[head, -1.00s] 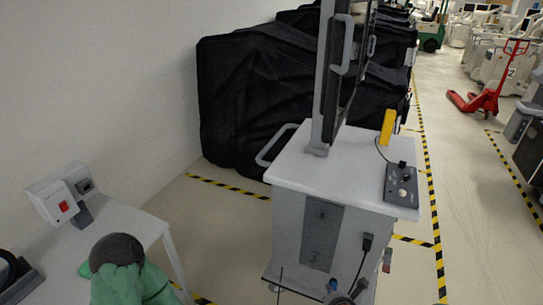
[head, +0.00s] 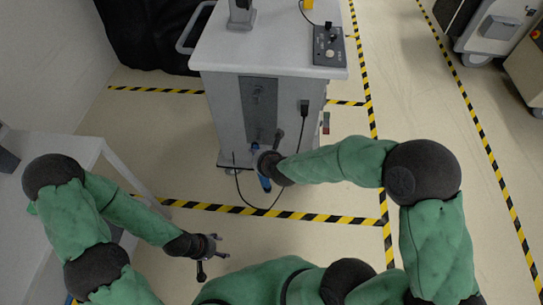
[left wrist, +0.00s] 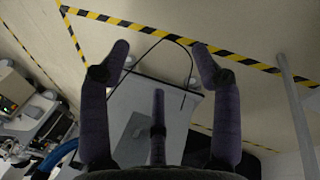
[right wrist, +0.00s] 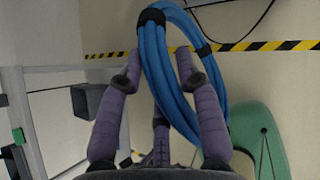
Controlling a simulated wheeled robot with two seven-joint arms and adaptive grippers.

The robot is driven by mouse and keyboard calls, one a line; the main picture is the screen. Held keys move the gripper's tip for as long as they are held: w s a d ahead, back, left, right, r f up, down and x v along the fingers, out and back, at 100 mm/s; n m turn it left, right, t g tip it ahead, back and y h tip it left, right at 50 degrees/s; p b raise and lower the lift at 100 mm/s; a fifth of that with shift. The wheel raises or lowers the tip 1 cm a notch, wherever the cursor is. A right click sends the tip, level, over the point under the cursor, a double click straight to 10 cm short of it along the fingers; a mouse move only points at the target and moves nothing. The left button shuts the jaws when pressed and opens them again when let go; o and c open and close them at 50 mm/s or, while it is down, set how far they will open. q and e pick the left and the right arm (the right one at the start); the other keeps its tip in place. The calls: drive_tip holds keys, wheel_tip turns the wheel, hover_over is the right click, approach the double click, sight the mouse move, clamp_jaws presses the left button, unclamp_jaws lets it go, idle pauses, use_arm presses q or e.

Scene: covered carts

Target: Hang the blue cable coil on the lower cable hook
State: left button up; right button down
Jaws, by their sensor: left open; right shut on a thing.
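The blue cable coil (right wrist: 168,65), bound with a black strap, hangs between the fingers of my right gripper (right wrist: 158,80), which is shut on it. In the head view my right gripper (head: 268,166) is close in front of the cart's lower front, and bits of the coil (head: 265,183) show beside it. A small dark projection (head: 278,138) on the cart front just above may be a cable hook; I cannot tell which one. I cannot tell whether the coil touches it. My left gripper (head: 212,246) is open and empty, low, left of the cart; it also shows in the left wrist view (left wrist: 160,50).
The white cart (head: 210,100) bears a control box (head: 327,45) on top and a black plug (head: 304,108) on its front. A thin black cable (head: 240,190) loops near the floor. A white table (head: 75,160) stands left.

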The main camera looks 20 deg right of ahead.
use_arm(q)
drive_tip(key=w+d+r+m+t+h, duration=0.1)
drive_tip(key=w+r+m+t+h, duration=0.15)
drive_tip(key=w+r+m, duration=0.9)
drive_tip(key=w+d+r+m+t+h, duration=0.15)
drive_tip(key=w+r+m+t, duration=0.35)
drive_tip(key=m, duration=1.1)
drive_tip(key=shift+g+h, duration=0.3)
drive_tip(key=shift+g, duration=0.65)
drive_tip(key=x, duration=0.8)
drive_tip(key=w+a+x, duration=0.1)
drive_tip(key=x, duration=0.2)
drive_tip(key=shift+w+d+f, duration=0.15)
drive_tip(key=shift+d+f, duration=0.1)
drive_tip(key=shift+f, duration=0.2)
use_arm(e)
drive_tip(key=w+a+r+n+g+y, duration=0.1)
drive_tip(key=w+a+r+n+y, duration=0.1)
drive_tip(key=a, duration=0.5)
drive_tip(key=w+a+r+n+g+y, duration=0.1)
drive_tip(key=w+a+r+n+y, duration=0.1)
drive_tip(key=a, duration=0.6)
drive_tip(key=shift+w+a+n, duration=0.25)
drive_tip(key=shift+w+n, duration=0.55)
drive_tip(key=shift+w, duration=0.4)
use_arm(q)
clamp_jaws()
use_arm(e)
drive_tip(key=c, duration=0.8)
unclamp_jaws()
